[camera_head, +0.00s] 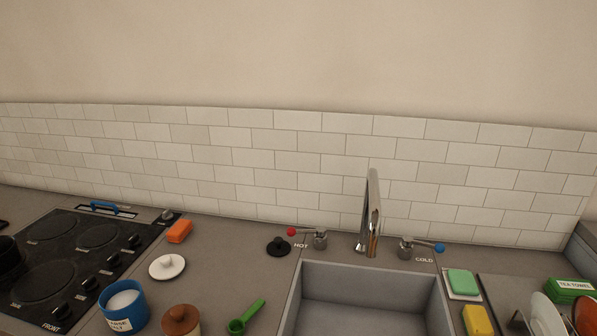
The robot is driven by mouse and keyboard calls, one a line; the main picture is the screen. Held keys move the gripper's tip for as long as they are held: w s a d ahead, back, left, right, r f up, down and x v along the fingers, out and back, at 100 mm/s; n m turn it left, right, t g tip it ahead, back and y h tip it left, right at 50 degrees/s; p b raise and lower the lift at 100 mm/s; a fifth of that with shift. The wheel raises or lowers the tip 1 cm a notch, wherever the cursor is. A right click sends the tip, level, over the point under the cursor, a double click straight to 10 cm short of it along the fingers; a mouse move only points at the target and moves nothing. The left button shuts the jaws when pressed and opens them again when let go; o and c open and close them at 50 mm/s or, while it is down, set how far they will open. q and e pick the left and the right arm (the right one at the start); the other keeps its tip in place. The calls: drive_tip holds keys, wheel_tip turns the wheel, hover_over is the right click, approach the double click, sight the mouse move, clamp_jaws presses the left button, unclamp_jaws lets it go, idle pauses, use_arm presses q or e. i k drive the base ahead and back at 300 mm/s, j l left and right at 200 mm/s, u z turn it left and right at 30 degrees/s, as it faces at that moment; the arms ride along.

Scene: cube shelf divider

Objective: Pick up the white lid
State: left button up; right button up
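The white lid (167,266) is a round disc with a small knob on top. In the head view it lies on the grey counter (215,260), between the stove and the sink. It stands apart from the things around it, and nothing covers it. Neither of my grippers shows in the head view.
A blue salt pot (124,308) and a brown-lidded jar (181,321) stand in front of the lid. An orange block (179,231) lies behind it. The black stove (75,262) is left; a black lid (278,247), green scoop (245,317) and sink (362,277) are right.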

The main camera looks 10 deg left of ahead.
sight(169, 266)
drive_tip(key=u, duration=1.4)
drive_tip(key=j, duration=0.2)
